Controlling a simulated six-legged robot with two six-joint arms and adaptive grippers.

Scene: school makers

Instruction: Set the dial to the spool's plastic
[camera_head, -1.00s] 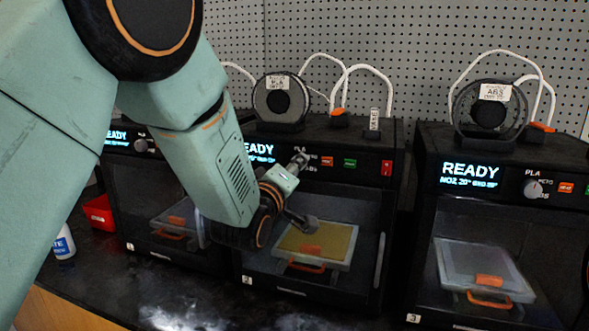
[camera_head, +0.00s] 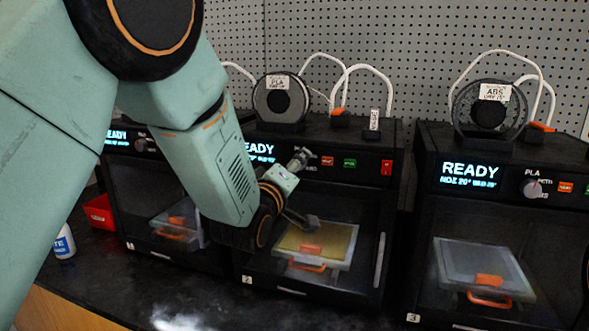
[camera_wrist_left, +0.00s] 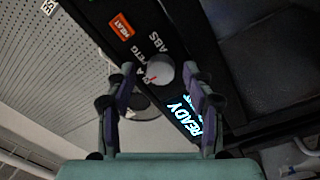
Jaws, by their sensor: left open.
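My left gripper (camera_head: 303,190) is open in front of the middle printer's control panel. In the left wrist view its two fingers (camera_wrist_left: 160,78) stand on either side of a pale round dial (camera_wrist_left: 162,70). I cannot tell whether they touch it. The dial's red mark points to the lower left, near the partly covered PLA lettering; PETG and ABS are printed higher up. In the head view the gripper hides this dial. The spool (camera_head: 278,100) on the middle printer (camera_head: 385,215) has a label that appears to read PLA. My right gripper is not in view.
The right printer (camera_head: 425,270) has its own dial (camera_head: 530,187) and a spool (camera_head: 490,115) labelled ABS. An orange HEAT button (camera_wrist_left: 122,25) lies beside the middle dial. A green button (camera_head: 350,162) and red switch (camera_head: 386,167) are farther right. White tubes arch above.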

